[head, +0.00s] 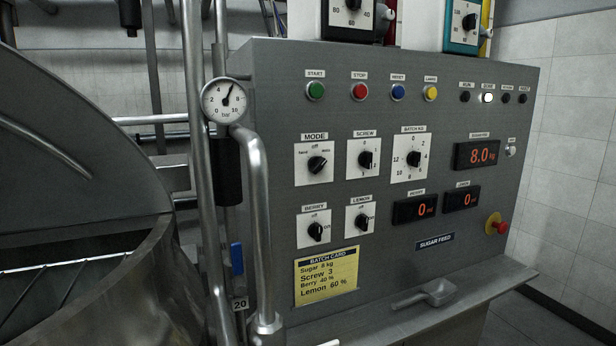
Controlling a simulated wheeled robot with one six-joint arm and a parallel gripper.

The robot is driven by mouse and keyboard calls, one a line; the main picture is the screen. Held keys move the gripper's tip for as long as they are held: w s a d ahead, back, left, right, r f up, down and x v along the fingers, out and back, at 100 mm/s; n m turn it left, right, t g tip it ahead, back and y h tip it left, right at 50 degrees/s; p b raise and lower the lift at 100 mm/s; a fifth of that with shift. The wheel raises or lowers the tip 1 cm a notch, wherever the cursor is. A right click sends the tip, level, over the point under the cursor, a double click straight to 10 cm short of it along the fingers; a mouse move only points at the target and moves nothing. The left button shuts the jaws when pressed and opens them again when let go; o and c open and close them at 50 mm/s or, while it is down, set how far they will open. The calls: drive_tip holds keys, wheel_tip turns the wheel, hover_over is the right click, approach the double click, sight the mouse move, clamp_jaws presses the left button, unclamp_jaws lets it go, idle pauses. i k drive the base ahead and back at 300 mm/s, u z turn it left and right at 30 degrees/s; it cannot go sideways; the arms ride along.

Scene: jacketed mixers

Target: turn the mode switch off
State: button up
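The mode switch (317,164) is a black rotary knob on a white square plate, at the upper left of the grey control panel (270,120). Its plate is marked MODE, with hand at the left, off at the top and auto at the right. The knob's pointer appears to lean up and to the right, toward auto, though it is small in the picture. Nothing covers the switch. My gripper is not in view.
A screw knob (366,159) sits close right of the switch, with berry (317,231) and lemon (361,221) knobs below. Push buttons line the row above. A gauge (224,100) and vertical pipes stand at the left. A scoop (433,292) lies on the ledge.

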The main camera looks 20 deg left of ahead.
sight(316, 164)
drive_tip(key=u, duration=1.55)
drive_tip(key=k, duration=0.65)
drive_tip(key=z, duration=0.55)
drive_tip(key=i, duration=0.9)
